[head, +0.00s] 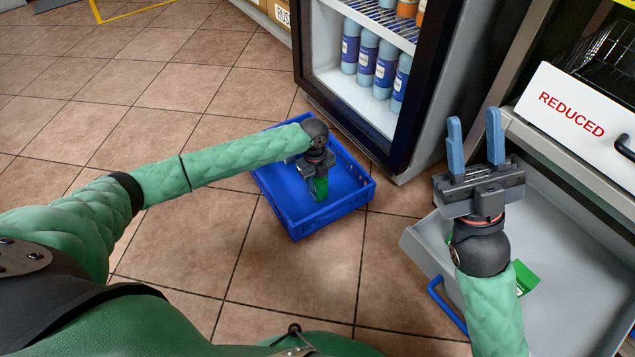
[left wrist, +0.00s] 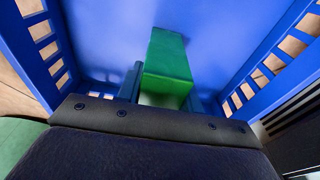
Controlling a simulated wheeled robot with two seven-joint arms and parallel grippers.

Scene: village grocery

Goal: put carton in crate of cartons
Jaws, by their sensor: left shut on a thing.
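A blue crate (head: 300,223) stands on the tiled floor in front of the fridge. My left gripper (head: 318,182) reaches down inside it and is shut on a green carton (head: 320,190). In the left wrist view the carton (left wrist: 168,62) is between the blue fingers, with the crate's floor (left wrist: 110,30) and slotted walls around it. I cannot tell whether the carton touches the crate floor. No other carton shows in the crate. My right gripper (head: 474,140) is open and empty, fingers pointing up, at the right.
A grey drawer or tray (head: 575,285) under the "REDUCED" sign (head: 572,115) holds a green item (head: 526,278), partly hidden by my right arm. A fridge with bottles (head: 368,60) stands just behind the crate. The tiled floor to the left is clear.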

